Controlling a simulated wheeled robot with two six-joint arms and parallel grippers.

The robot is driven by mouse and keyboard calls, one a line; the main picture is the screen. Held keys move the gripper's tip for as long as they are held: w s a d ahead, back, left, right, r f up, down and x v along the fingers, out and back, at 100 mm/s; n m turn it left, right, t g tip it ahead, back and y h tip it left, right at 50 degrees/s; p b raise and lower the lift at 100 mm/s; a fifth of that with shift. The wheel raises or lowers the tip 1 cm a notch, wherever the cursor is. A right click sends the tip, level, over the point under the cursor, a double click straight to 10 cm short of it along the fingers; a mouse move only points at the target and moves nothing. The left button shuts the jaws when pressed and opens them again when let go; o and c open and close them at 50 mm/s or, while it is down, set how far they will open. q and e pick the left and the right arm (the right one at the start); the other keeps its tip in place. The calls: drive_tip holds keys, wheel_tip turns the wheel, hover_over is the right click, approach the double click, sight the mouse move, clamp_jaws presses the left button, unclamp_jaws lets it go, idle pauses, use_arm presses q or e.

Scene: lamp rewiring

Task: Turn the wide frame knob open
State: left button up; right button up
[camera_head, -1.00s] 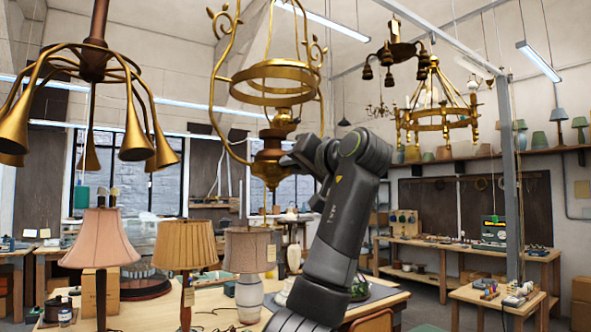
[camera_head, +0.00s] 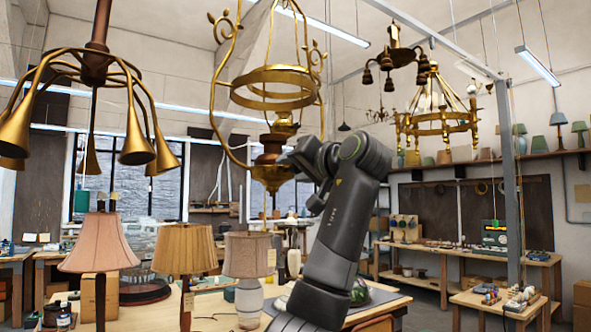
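A brass hanging lamp with a wide open frame (camera_head: 221,120) hangs in the middle of the head view. It has a ring (camera_head: 273,88), a small brass knob-like part (camera_head: 284,127) and a rounded lower body (camera_head: 268,172). Which part is the wide frame knob is not certain.
A brass chandelier with horn-shaped arms (camera_head: 95,60) hangs at the left, and others hang at the upper right. Several shaded table lamps (camera_head: 184,250) stand on the wooden table (camera_head: 210,308) below. A grey post (camera_head: 509,190) stands at the right.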

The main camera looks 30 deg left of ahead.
use_arm(q)
drive_tip(key=shift+d+f, duration=0.1)
drive_tip(key=shift+d, duration=0.1)
drive_tip(key=b+v, duration=0.6)
drive_tip(key=v, duration=1.1)
